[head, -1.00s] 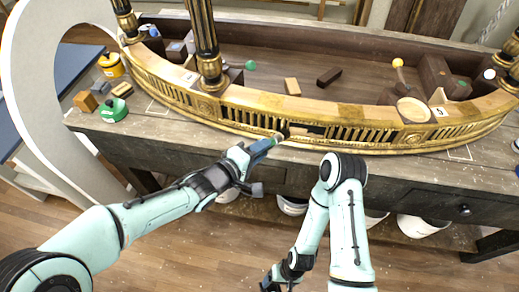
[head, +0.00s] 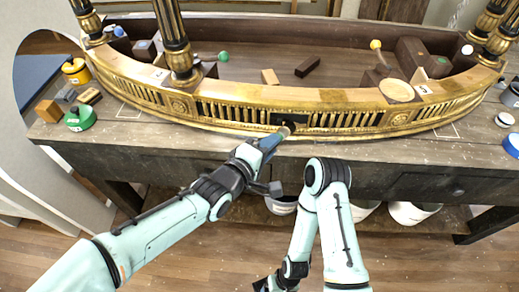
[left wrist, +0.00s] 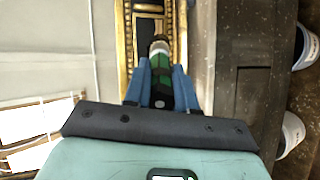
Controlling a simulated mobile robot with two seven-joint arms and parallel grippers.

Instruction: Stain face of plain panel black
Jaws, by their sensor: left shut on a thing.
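The gilt console front curves across the head view. Its plain panel (head: 283,118) is a short smooth stretch between the slatted parts, and it looks dark. My left gripper (head: 268,143) is shut on a slim tool (head: 289,126) whose tip is at the panel's lower edge; I cannot tell whether it touches. In the left wrist view the blue fingers (left wrist: 161,88) hold the tool (left wrist: 160,75), which has a green and dark body, and it points at the gilt front, hiding part of the panel. My right gripper (head: 274,284) hangs low at the bottom edge, its fingers unclear.
The wooden table (head: 110,135) has a green round container (head: 80,117), a yellow pot (head: 76,71) and small blocks at left. A blue lid (head: 512,145) lies at right. Loose blocks and a pale disc (head: 396,90) sit in the console. White buckets (head: 412,212) stand below.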

